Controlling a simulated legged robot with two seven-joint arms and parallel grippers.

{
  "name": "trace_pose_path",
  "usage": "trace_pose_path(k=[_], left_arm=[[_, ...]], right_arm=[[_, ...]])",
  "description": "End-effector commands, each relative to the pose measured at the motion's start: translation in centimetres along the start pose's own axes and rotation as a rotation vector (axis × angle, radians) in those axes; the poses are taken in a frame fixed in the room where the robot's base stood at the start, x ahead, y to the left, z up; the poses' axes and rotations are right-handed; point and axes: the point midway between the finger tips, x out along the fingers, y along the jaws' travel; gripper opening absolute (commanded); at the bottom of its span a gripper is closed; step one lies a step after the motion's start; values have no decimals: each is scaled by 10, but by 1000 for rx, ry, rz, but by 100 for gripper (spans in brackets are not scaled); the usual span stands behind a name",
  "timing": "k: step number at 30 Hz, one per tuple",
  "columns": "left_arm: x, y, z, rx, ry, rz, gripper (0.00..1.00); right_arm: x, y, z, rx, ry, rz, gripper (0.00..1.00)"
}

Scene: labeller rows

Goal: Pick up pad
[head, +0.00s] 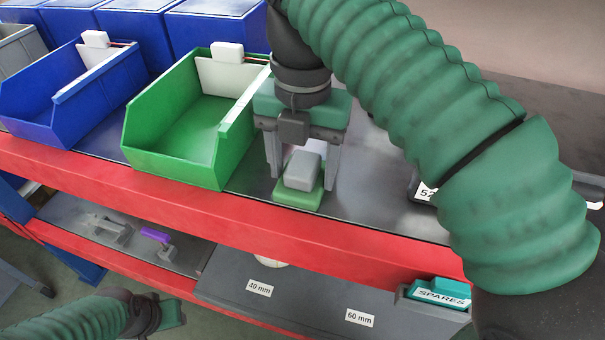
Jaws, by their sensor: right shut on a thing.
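The pad (299,197) has a green base and a light grey block on top. It is on the dark upper shelf, right of the green bin. My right gripper (303,174) points down over it, with one finger on each side, shut on it. I cannot tell whether the pad still touches the shelf. My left gripper (172,312) is low at the bottom left, in front of the shelves. Its fingers are too unclear to tell open from shut.
A green bin (178,140) stands close left of the pad, with a blue bin (55,100) further left. A red rail (210,210) edges the shelf. My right arm hides much of the right side. Below are labelled grey surfaces and a teal SPARES box (437,291).

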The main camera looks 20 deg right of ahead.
Motion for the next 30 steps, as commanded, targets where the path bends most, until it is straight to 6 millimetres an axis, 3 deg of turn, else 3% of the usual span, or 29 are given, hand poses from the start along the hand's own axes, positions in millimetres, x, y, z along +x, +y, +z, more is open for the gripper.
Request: trace_pose_path(k=[5,15,18,27,28,30], left_arm=[[-3,0,-1,0,0,0,36],[-51,0,-12,0,0,0,36],[-58,0,-14,0,0,0,36],[-58,0,-14,0,0,0,36],[-58,0,-14,0,0,0,36],[-58,0,-14,0,0,0,36]], right_arm=[[-5,0,0,0,1,0,23],[-84,0,0,1,0,1,23],[-97,0,0,0,1,0,23],[-100,0,0,0,1,0,23],[-100,0,0,0,1,0,61],[-100,0,0,0,1,0,52]])
